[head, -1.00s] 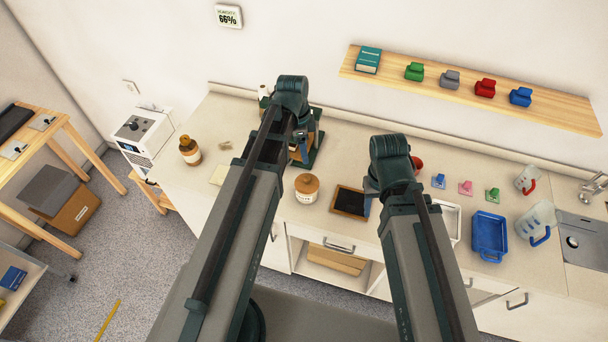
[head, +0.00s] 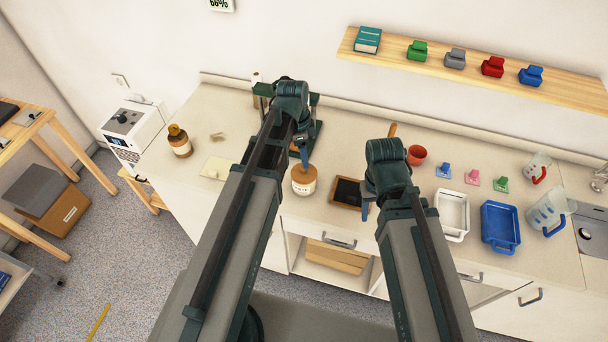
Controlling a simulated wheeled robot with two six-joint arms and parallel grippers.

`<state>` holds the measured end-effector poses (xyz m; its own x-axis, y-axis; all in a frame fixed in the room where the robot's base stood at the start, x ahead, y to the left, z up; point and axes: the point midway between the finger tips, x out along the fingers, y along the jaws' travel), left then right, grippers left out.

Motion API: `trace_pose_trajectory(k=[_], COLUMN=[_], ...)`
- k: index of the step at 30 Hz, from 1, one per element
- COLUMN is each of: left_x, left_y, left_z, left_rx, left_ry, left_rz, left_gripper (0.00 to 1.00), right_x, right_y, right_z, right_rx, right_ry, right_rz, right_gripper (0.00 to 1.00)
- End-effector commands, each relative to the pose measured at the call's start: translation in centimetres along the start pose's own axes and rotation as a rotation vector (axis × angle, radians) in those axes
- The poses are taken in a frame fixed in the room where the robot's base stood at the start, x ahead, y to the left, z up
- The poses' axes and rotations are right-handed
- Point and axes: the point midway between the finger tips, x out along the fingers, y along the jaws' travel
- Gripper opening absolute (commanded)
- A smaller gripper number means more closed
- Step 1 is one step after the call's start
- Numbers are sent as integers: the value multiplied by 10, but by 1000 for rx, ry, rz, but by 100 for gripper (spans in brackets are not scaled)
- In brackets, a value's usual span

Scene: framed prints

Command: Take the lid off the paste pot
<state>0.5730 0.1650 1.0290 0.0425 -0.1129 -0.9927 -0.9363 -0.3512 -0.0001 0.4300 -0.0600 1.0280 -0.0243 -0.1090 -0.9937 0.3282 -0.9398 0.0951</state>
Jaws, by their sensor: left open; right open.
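The paste pot (head: 303,188) is a squat cream jar with dark lettering and a brown lid (head: 304,174). It stands upright on the counter near the front edge, with the lid on. My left gripper (head: 303,160) is open, pointing down just above the lid's back edge. I cannot tell whether it touches the lid. Its far finger is partly hidden by my own arm. My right gripper (head: 367,207) is open and empty beside the dark framed tray, to the right of the pot.
The dark wood-framed tray (head: 347,191) lies right of the pot. A brown bottle (head: 179,141) and a pale tile (head: 217,168) are to the left. A red cup (head: 417,155), white tray (head: 453,215) and blue tray (head: 500,227) stand right. A green press stands behind my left arm.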

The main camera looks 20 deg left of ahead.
Motion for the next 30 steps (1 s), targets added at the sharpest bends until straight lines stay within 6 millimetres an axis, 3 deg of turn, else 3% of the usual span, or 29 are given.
trace_pose_trajectory(k=[15,24,30], left_x=[51,51,51], left_y=[-1,-1,-1], left_z=[9,8,8], left_rx=[1,0,0], left_ry=[0,0,0], left_rz=[0,0,0], left_gripper=[62,62,28], right_x=[52,51,51], right_y=[-5,-5,-5], right_z=[-3,-3,-3], right_rx=[2,2,2], right_ry=[0,0,0], right_rz=[0,0,0], right_gripper=[50,50,50])
